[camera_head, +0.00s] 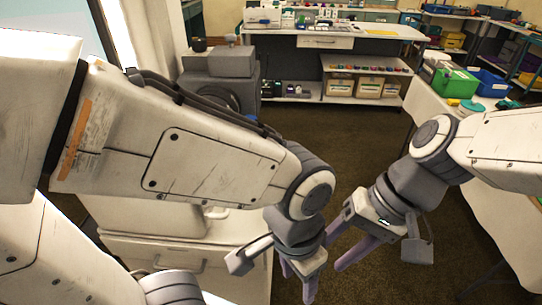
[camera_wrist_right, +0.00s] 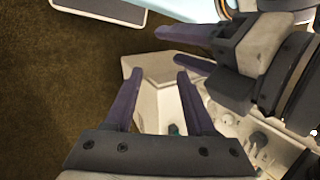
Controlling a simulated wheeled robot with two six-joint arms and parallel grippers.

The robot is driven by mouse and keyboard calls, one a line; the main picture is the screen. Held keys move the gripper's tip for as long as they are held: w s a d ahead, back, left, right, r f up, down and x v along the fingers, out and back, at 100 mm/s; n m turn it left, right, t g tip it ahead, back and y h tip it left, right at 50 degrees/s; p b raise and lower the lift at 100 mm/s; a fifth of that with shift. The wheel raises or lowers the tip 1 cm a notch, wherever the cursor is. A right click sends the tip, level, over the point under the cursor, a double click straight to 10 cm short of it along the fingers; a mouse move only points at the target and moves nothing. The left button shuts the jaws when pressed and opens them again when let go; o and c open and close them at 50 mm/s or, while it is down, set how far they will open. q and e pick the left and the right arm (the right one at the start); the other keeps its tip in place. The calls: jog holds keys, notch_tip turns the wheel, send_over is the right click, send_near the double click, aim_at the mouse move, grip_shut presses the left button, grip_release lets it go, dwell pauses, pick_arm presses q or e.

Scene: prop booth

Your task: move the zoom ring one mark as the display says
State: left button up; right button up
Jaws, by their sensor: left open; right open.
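A large grey boxy device (camera_head: 217,63) stands at the back left in the head view. A dark round part (camera_head: 232,98) shows on its front, partly hidden by my left arm; I cannot tell whether it is the zoom ring. No marks or readable display show. My left gripper (camera_head: 297,287) is open and empty at the bottom middle, and its fingers also show at the top of the right wrist view (camera_wrist_right: 185,48). My right gripper (camera_head: 333,254) is open and empty to its right, fingers pointing down-left; the right wrist view shows both its fingers apart (camera_wrist_right: 158,73).
A white drawer cabinet (camera_head: 140,250) stands below my left arm. A counter (camera_head: 290,33) with shelves and bins runs along the back. A table (camera_head: 425,100) with a green bin (camera_head: 455,82) and a blue bin (camera_head: 489,82) stands at right. Brown floor (camera_head: 310,125) is open between them.

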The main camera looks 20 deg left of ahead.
jog(key=w+a+f+m+y+b, duration=0.3)
jog(key=w+a+f+y+b, duration=0.15)
jog(key=w+y+b, duration=0.35)
jog(key=w+a+r+n+g+y+b, duration=0.1)
jog(key=w+r+n+g+y+b, duration=0.15)
jog(key=r, duration=0.65)
jog(key=w+r+n+g+y+b, duration=0.1)
jog(key=r+n+y+b, duration=0.2)
jog(key=r, duration=0.6)
pick_arm(q)
notch_tip(320, 180, down, 16)
pick_arm(e)
jog(key=s+a+r+m, duration=0.1)
jog(key=s+a+r, duration=0.1)
jog(key=a, duration=0.7)
jog(key=shift+s+a+r+y, duration=0.15)
jog(key=shift+s+a+y, duration=0.25)
jog(key=shift+s+y, duration=0.1)
jog(key=shift+t, duration=0.25)
jog(key=shift+c, duration=0.3)
